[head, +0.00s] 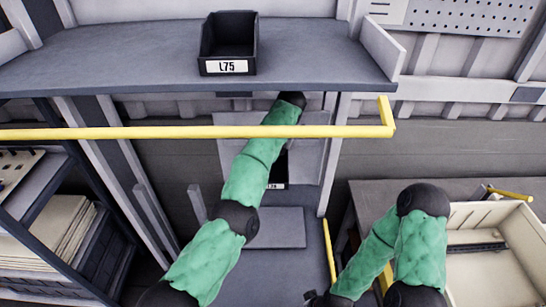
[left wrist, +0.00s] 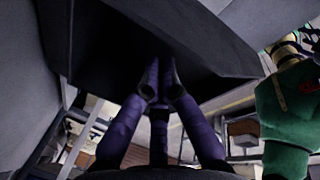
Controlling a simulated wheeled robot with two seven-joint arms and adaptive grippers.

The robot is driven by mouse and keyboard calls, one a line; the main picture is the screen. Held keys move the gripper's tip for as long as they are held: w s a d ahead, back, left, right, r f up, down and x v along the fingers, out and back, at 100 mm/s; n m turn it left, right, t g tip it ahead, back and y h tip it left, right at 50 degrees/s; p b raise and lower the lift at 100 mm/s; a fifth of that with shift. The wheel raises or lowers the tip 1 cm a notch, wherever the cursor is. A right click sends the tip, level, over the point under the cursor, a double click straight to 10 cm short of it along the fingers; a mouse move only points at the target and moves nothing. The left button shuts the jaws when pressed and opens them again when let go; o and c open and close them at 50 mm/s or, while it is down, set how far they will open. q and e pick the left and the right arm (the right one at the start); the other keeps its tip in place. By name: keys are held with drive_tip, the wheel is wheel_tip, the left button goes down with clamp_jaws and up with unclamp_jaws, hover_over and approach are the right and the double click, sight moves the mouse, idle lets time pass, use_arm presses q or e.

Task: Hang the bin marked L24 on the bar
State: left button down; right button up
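A black bin (head: 228,50) marked L75 stands on the grey upper shelf. The yellow bar (head: 200,132) runs across in front of and below this shelf. My left arm reaches past the bar under the shelf, and its gripper is hidden in the head view. A second dark bin (head: 280,165) shows behind my left arm, lower down; its label is mostly hidden and unreadable. In the left wrist view my left gripper (left wrist: 161,92) has its fingertips close together against a large dark bin-like body (left wrist: 205,40); whether they grip it is unclear. My right gripper (head: 322,299) is cut off by the bottom edge.
The upper shelf (head: 320,50) overhangs my left arm. A rack with stacked boards (head: 45,235) stands at left. A cream crate (head: 490,275) stands on a bench at right. A metal post stands right of the lower bin.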

use_arm(q)
drive_tip(key=p+v, duration=0.2)
drive_tip(key=v, duration=0.1)
drive_tip(key=a+p+v, duration=0.1)
drive_tip(key=shift+w+d+r, duration=0.1)
drive_tip(key=shift+w+r, duration=0.1)
drive_tip(key=shift+r, duration=0.3)
idle(0.4)
